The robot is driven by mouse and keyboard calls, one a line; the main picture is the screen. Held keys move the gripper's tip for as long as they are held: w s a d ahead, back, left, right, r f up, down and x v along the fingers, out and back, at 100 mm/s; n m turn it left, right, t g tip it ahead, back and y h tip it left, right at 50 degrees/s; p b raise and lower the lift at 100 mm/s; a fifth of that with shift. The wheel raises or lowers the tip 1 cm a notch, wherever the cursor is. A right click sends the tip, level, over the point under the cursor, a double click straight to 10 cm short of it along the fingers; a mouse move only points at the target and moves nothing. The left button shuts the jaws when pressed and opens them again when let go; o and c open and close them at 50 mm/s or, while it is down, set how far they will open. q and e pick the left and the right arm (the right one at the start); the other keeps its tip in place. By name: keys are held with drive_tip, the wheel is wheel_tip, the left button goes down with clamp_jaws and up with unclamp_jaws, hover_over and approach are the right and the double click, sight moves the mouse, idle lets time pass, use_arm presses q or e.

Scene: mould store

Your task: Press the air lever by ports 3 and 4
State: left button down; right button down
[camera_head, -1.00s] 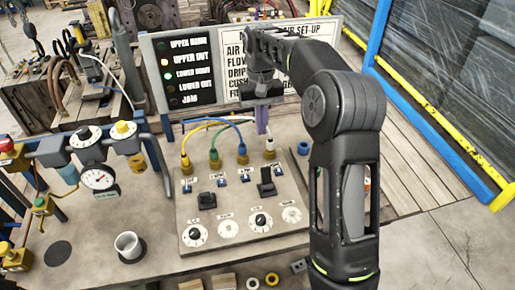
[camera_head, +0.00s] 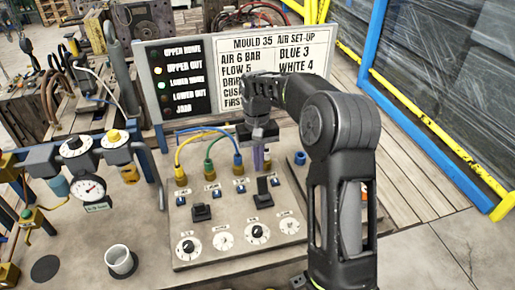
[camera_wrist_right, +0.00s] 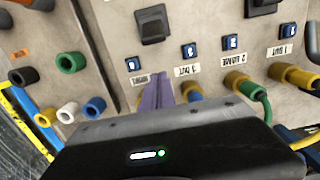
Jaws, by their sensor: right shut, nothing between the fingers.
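My right gripper (camera_head: 259,158) is shut and empty, its purple fingers pointing down over the port row at the panel's right side. The grey control panel (camera_head: 225,241) has two black levers. The right lever (camera_head: 263,188) stands raised just in front of the fingers, with a visible gap; it also shows in the right wrist view (camera_wrist_right: 152,24). The left lever (camera_head: 201,212) sits by the left ports. Yellow, green and blue hoses sit in three brass ports (camera_head: 181,175). The fourth port is hidden behind the gripper. My left gripper is not in view.
Dials (camera_head: 257,234) line the panel's front. A white cup (camera_head: 119,261) and gauge (camera_head: 90,188) are left. A display board (camera_head: 237,70) stands behind. Loose coloured couplings (camera_wrist_right: 71,62) lie beside the panel in the wrist view. A blue and yellow frame (camera_head: 430,135) is at right.

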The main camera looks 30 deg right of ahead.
sight(263, 189)
drive_tip(key=s, duration=0.1)
drive_tip(key=s+r, duration=0.1)
drive_tip(key=s+a+p, duration=0.1)
drive_tip(key=shift+s+a+r, duration=0.1)
drive_tip(key=shift+s+r, duration=0.15)
drive_tip(key=shift+r, duration=0.05)
